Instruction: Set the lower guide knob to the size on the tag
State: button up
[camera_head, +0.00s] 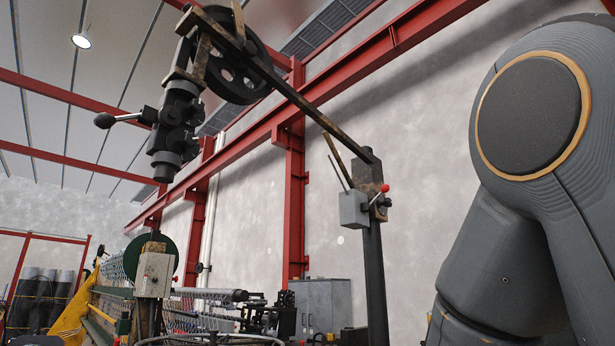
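I cannot pick out the lower guide knob or a size tag for certain. A dark machine head (178,115) hangs at the upper left, with a black ball-ended handle (105,120) pointing left. A large black wheel (238,55) sits above it on a long rusty bar (290,90). The bar runs down to a dark post (375,270). A grey box (353,210) and a small red ball knob (385,188) are at the post's top. No readable size shows. My gripper is not in view; only a large grey link of my arm fills the right side.
The weaving machine (153,275) stands at the lower left, with a green disc (150,255) and a yellow cover (75,305). A grey cabinet (323,305) stands by the wall behind. Red steel beams (293,200) cross the hall. Open air lies between post and arm.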

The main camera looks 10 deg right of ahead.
aim_at(190, 140)
jog(key=u, duration=1.05)
jog(key=k, duration=0.35)
